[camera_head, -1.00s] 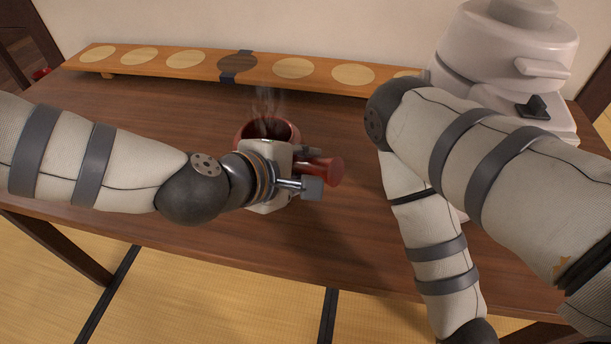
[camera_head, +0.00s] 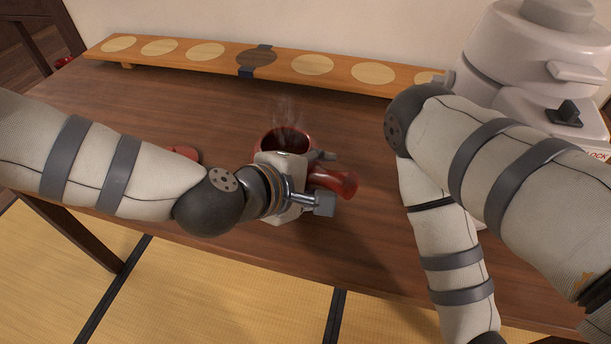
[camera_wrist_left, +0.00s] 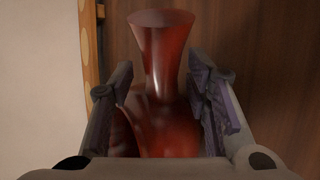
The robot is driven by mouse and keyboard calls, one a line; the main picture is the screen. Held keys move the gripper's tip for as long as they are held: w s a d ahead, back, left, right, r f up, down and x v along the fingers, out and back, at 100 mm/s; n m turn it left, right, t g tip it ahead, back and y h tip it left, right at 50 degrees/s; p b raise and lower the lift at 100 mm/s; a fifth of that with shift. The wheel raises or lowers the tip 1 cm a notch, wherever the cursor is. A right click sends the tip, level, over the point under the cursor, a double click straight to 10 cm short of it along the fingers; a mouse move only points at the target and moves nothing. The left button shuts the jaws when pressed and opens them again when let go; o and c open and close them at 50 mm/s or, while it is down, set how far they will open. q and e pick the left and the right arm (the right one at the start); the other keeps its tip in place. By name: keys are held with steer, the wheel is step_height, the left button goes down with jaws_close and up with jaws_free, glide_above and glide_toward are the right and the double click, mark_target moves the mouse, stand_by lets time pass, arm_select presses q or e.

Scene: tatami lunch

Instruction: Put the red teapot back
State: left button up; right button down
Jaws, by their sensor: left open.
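The red teapot (camera_head: 266,142) stands on the wooden table with its top open and steam rising. Its side handle (camera_head: 343,184) points right. My left gripper (camera_head: 324,180) is at the teapot, its wrist hiding much of the pot's front. In the left wrist view, the flared red handle (camera_wrist_left: 162,50) lies between the two open fingers of my left gripper (camera_wrist_left: 164,100); I cannot tell whether they touch it. A flat red piece (camera_head: 186,153), perhaps the lid, lies on the table partly behind my left arm. My right gripper is out of view.
A long wooden board (camera_head: 207,51) with pale round spots and one dark round spot (camera_head: 257,58) runs along the table's back. A white hot-water dispenser (camera_head: 520,60) stands at the right. The table (camera_head: 130,105) is clear at the left.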

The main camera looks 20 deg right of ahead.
arm_select(q)
steer(key=p+v, duration=0.1)
steer(key=v, duration=1)
steer(key=shift+p, duration=0.3)
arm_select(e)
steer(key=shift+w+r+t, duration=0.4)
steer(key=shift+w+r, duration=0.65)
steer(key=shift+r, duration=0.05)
arm_select(q)
steer(key=shift+a, duration=0.1)
